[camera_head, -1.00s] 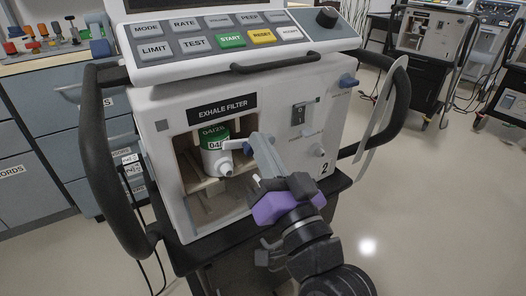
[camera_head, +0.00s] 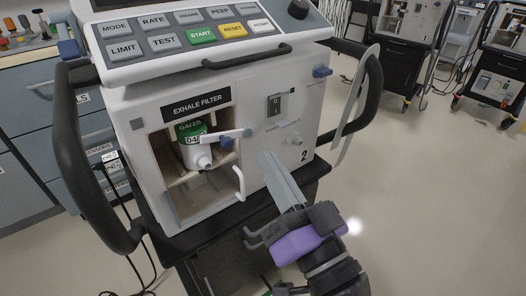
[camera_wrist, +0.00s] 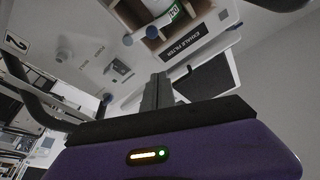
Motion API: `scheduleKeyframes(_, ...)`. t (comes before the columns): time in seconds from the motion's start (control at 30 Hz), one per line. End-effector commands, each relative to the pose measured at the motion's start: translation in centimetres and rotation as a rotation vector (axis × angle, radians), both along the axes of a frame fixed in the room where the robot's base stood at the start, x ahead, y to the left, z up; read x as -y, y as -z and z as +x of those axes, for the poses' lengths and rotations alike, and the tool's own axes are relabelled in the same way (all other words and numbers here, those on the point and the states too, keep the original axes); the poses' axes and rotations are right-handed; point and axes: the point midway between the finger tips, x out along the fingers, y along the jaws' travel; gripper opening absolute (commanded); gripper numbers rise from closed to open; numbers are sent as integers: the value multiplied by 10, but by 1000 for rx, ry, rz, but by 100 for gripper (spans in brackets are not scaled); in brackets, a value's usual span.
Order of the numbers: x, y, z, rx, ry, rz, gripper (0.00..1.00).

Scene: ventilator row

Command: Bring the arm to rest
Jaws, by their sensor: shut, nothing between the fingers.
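My gripper (camera_head: 268,160) is shut and empty, in front of the lower right of the ventilator (camera_head: 237,160). In the wrist view the closed fingers (camera_wrist: 158,82) point toward the machine's front. A white and green filter canister (camera_head: 192,142) stands in the open exhale filter bay. A white lever with a blue knob (camera_head: 227,143) crosses in front of it at its right. The canister also shows in the wrist view (camera_wrist: 174,12), partly cut off. My gripper looks apart from the canister and lever.
Dark padded handles (camera_head: 85,165) stand out at the ventilator's left and right. A curved pale panel (camera_head: 357,105) hangs near the right one. More ventilators (camera_head: 414,45) stand at the back right. A blue drawer cabinet (camera_head: 25,135) is at left. The floor (camera_head: 430,210) at right is clear.

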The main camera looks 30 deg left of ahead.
Motion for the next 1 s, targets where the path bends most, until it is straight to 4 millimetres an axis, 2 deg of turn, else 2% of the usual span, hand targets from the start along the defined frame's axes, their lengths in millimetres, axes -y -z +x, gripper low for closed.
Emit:
scheduleKeyframes(0.67,5,-3,3,-3,18,20,0)
scheduleKeyframes(0.77,19,-16,13,31,92,48,0)
scheduleKeyframes(0.8,29,-17,17,40,135,57,0)
scheduleKeyframes(1.0,89,14,24,37,351,56,0)
